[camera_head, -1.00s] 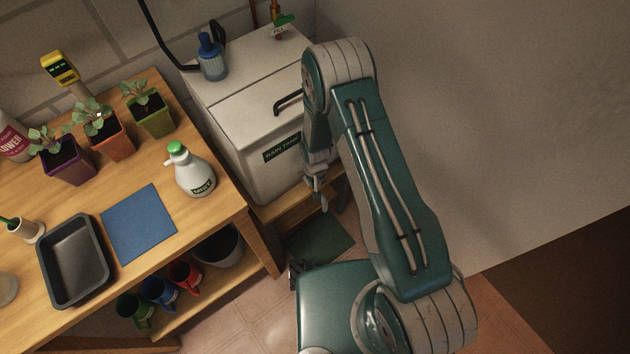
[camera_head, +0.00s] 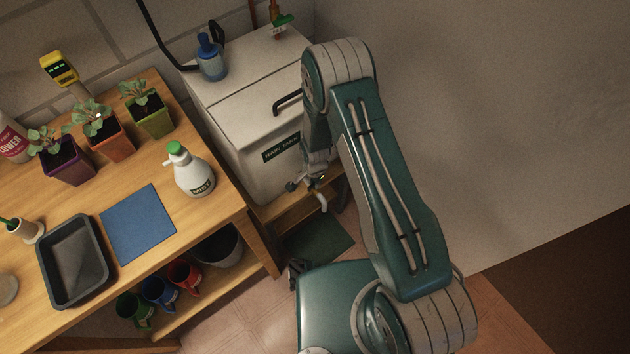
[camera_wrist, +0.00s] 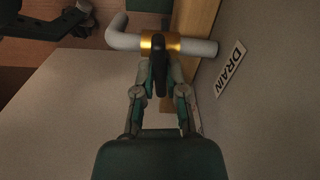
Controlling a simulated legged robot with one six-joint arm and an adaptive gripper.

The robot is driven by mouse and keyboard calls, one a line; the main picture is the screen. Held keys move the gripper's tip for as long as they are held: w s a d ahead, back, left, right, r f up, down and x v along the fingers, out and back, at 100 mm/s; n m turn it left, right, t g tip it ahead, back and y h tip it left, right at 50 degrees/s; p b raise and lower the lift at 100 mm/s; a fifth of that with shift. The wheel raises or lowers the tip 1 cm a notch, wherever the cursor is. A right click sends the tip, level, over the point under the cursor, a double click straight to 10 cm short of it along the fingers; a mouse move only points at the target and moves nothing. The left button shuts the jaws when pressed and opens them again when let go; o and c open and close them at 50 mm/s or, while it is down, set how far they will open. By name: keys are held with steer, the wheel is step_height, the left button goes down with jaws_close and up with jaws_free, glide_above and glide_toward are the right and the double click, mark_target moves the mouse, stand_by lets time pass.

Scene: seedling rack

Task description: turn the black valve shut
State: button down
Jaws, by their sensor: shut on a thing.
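The black valve handle (camera_wrist: 160,68) shows in the wrist view at the brass collar (camera_wrist: 174,43) of a grey drain pipe (camera_wrist: 199,48). The handle lies across the line of the pipe. My gripper (camera_wrist: 160,82) is shut on the handle, with one finger on each side of it. In the head view my gripper (camera_head: 308,184) is low in front of the rain tank (camera_head: 262,178), partly behind my own arm. The bent pipe end (camera_head: 323,203) shows just below it. The handle is hidden in the head view.
A DRAIN label (camera_wrist: 230,68) is on the tank wall close to the right of the pipe. The tank stands on a low wooden stand (camera_head: 272,207). A wooden bench (camera_head: 225,215) with a spray bottle (camera_head: 193,172) stands to the left. A green mat (camera_head: 320,242) lies on the floor below.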

steer(key=shift+s+a+m, duration=0.1)
steer(key=shift+m, duration=0.8)
steer(key=c, duration=0.7)
jaws_free()
steer(key=shift+a, duration=0.1)
steer(key=shift+r, duration=0.25)
step_height(320, 180, up, 11)
steer(key=shift+r, duration=0.15)
